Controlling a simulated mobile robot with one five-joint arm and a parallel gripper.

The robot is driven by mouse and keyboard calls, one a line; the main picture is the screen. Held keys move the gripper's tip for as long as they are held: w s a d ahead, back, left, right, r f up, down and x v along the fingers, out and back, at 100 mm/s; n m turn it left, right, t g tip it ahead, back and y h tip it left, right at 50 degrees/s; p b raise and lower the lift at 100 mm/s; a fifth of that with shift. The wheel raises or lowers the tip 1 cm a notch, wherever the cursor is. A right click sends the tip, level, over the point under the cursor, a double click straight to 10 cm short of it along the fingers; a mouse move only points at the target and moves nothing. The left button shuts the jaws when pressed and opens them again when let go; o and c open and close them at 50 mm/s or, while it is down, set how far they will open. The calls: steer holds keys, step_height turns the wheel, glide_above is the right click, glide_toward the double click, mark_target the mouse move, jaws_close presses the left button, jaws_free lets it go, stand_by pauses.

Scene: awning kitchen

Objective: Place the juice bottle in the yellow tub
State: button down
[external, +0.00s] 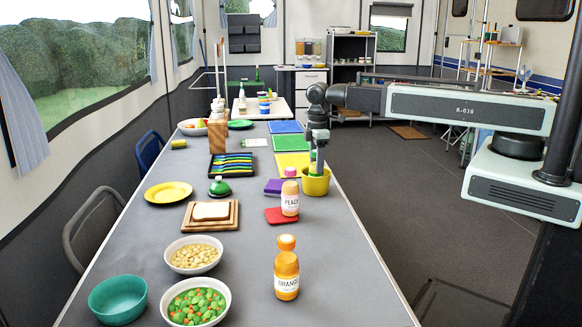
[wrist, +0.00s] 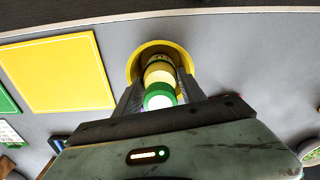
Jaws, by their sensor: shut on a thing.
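My gripper (external: 317,148) is shut on a juice bottle with a green cap (wrist: 160,96) and a green and yellow body. It points down at the yellow tub (external: 316,187). In the wrist view the bottle lies between the two fingers and within the round rim of the yellow tub (wrist: 133,66).
A peach bottle (external: 290,203) stands close in front of the tub, beside a purple block (external: 273,187). An orange bottle (external: 287,278) stands near the front. Yellow (external: 287,164), green and blue mats lie behind. Bowls, a bread board and a yellow plate (external: 168,192) occupy the left side.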

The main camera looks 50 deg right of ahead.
steer(key=c, duration=1.1)
jaws_free()
steer(key=shift+f, duration=0.15)
steer(key=o, duration=0.4)
step_height(320, 180, up, 13)
steer(key=p, duration=1.2)
steer(key=shift+f, duration=0.1)
steer(key=s+d+m, duration=0.2)
steer(key=d+m, duration=0.1)
steer(key=d, duration=0.2)
steer(key=s+d+m, duration=0.2)
steer(key=d+m, duration=0.2)
steer(key=d, duration=0.1)
steer(key=s+d+m, duration=0.2)
steer(key=d+m, duration=0.1)
steer(key=d, duration=0.2)
steer(key=shift+s+d+f+m, duration=0.1)
steer(key=shift+s+f+m, duration=0.05)
steer(key=shift+s+m, duration=0.2)
